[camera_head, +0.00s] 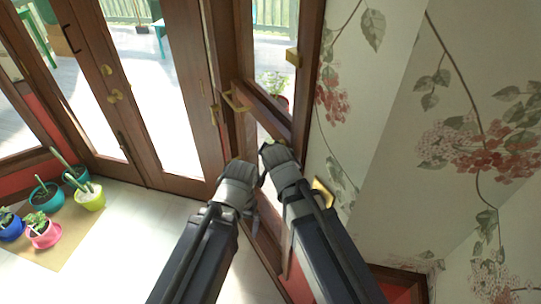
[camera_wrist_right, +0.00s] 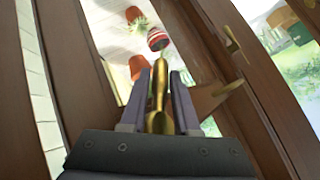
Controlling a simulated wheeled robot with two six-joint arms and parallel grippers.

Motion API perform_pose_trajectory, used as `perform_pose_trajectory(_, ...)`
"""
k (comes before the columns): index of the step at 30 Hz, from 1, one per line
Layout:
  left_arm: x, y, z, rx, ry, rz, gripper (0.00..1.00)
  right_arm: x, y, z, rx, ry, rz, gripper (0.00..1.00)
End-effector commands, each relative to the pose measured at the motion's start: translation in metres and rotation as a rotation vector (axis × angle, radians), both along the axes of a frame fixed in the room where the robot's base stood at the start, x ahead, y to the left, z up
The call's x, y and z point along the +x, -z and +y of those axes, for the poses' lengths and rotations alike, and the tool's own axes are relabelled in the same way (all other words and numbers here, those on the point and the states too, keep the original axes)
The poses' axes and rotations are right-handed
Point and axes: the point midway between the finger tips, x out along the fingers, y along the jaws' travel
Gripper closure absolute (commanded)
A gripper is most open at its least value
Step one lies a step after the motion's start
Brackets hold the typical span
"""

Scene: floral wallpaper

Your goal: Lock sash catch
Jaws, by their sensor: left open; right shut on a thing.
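The brass sash catch (camera_wrist_right: 160,88) has a slim lever and a rounded end. In the right wrist view it lies between the two fingers of my right gripper (camera_wrist_right: 159,80), which is shut on it. In the head view my right gripper (camera_head: 266,152) is at the narrow window, below the wooden sash rail (camera_head: 264,103); the catch is hidden there. My left gripper (camera_head: 247,165) is open, close beside the right one, its fingers mostly hidden by its wrist.
Wooden glass doors (camera_head: 165,100) stand left. Potted plants (camera_head: 43,231) sit on a mat at far left. Floral wallpaper (camera_head: 390,130) closes off the right side.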

Motion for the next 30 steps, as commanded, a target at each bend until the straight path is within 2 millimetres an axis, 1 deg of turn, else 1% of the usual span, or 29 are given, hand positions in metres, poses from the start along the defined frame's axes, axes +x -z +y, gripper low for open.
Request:
perform_pose_trajectory(14, 0.0, 0.0014, 0.0, 0.0, 0.0, 0.0, 0.0, 0.0002, -0.0004, 0.0002, 0.007, 0.001, -0.01, 1.0)
perform_pose_trajectory(15, 0.0, 0.0014, 0.0, 0.0, 0.0, 0.0, 0.0, 0.0002, -0.0004, 0.0002, 0.007, 0.001, -0.01, 0.66)
perform_pose_trajectory(17, 0.0, 0.0013, 0.0, 0.0, 0.0, 0.0, 0.0, 0.0003, -0.0005, 0.0002, 0.006, 0.001, -0.01, 0.59)
perform_pose_trajectory(25, 0.0, 0.0009, 0.0, 0.0, 0.0, 0.0, 0.0, 0.0001, -0.001, 0.0001, 0.005, 0.0, -0.011, 0.58)
perform_pose_trajectory(30, 0.0, -0.006, 0.0, 0.0, 0.0, 0.0, 0.0, -0.0042, -0.0079, -0.0031, 0.007, 0.0, -0.011, 0.58)
